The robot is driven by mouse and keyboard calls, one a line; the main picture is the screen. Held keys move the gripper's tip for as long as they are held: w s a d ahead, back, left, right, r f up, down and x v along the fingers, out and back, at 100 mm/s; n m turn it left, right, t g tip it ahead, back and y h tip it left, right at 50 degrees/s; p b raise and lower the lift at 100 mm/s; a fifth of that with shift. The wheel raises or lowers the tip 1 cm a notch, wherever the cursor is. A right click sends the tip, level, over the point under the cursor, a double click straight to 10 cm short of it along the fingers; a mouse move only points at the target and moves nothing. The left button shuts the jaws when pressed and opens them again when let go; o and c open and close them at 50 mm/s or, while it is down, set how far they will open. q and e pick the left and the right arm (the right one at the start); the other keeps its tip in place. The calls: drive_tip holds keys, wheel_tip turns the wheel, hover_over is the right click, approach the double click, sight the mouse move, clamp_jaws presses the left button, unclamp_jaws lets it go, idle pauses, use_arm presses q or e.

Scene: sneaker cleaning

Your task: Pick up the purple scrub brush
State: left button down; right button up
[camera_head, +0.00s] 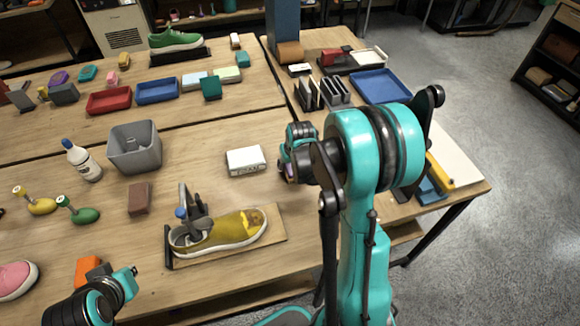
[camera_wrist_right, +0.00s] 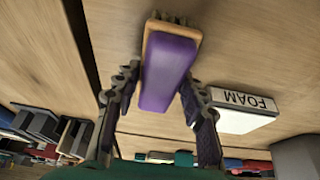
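The purple scrub brush (camera_wrist_right: 168,72) has a purple body and a tan wooden edge with bristles at its far end. It is large in the right wrist view, between the two fingers of my right gripper (camera_wrist_right: 162,97). The fingers are apart on either side of it, and I see no firm grip. In the head view my right gripper (camera_head: 298,160) is low over the table, right of the white box, and its arm hides most of the brush. Part of my left arm and gripper (camera_head: 110,290) shows at the bottom left; its fingers are not clear.
A white box marked FOAM (camera_wrist_right: 240,108) lies close to the right finger; it also shows in the head view (camera_head: 245,160). A yellow sneaker (camera_head: 225,232) on a board, a grey bin (camera_head: 135,147) and a brown block (camera_head: 139,199) are further left. Black upright racks (camera_head: 320,93) stand behind.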

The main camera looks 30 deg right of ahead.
clamp_jaws()
drive_tip(key=shift+r+p, duration=0.4)
drive_tip(key=shift+p, duration=0.1)
drive_tip(key=r, duration=0.1)
drive_tip(key=r+p, duration=0.1)
drive_tip(key=r, duration=0.1)
drive_tip(key=r+p, duration=0.1)
drive_tip(key=shift+s+d+r, duration=0.15)
drive_tip(key=shift+d+r, duration=0.15)
drive_tip(key=s+d+r+p, duration=0.2)
drive_tip(key=s+d+r, duration=0.3)
drive_tip(key=d, duration=0.4)
drive_tip(key=shift+d+r, duration=0.4)
drive_tip(key=shift+r, duration=0.15)
